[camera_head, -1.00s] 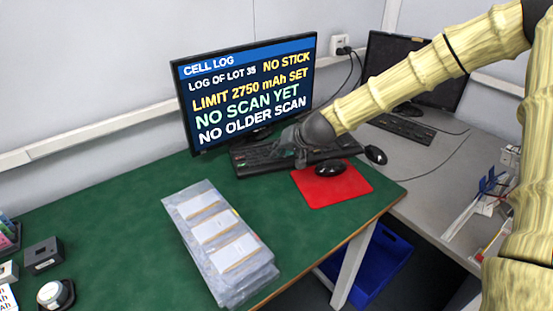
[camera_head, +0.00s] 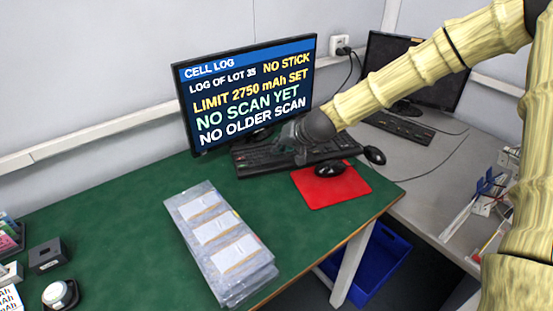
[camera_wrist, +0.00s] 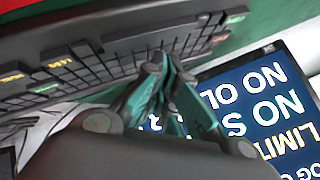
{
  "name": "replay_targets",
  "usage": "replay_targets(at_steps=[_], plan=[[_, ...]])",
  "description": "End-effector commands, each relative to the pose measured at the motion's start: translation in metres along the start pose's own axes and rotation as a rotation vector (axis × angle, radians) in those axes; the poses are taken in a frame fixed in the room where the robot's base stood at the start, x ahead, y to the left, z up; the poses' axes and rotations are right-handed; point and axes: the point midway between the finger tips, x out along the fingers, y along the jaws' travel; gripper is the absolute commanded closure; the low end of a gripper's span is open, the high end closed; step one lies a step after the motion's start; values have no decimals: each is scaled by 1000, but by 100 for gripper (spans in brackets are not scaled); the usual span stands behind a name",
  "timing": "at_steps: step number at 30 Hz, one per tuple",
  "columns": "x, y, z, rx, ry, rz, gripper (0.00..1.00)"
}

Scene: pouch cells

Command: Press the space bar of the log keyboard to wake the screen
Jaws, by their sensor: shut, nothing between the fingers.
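The log keyboard (camera_head: 256,162) is black and lies on the green table in front of the monitor. The log screen (camera_head: 235,75) is lit and shows "CELL LOG" with several lines of text, including "LIMIT 2750 mAh SET". My gripper (camera_head: 301,157) is shut and empty over the right part of the keyboard and hides some keys. In the wrist view my gripper (camera_wrist: 161,62) has its fingertips together at the keyboard (camera_wrist: 85,60), on the side toward the log screen (camera_wrist: 270,110). I cannot tell whether they touch a key.
Bagged pouch cells (camera_head: 220,243) lie in front. A second monitor (camera_head: 440,75) and keyboard (camera_head: 400,127) stand on the grey table. The green table's left middle (camera_head: 110,215) is clear.

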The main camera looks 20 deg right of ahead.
Motion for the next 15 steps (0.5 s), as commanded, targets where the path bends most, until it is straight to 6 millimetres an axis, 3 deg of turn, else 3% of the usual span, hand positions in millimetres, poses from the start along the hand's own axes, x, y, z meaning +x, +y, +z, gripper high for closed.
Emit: replay_targets(at_steps=[15], plan=[[-29, -22, -21, 0, 0, 0, 100]])
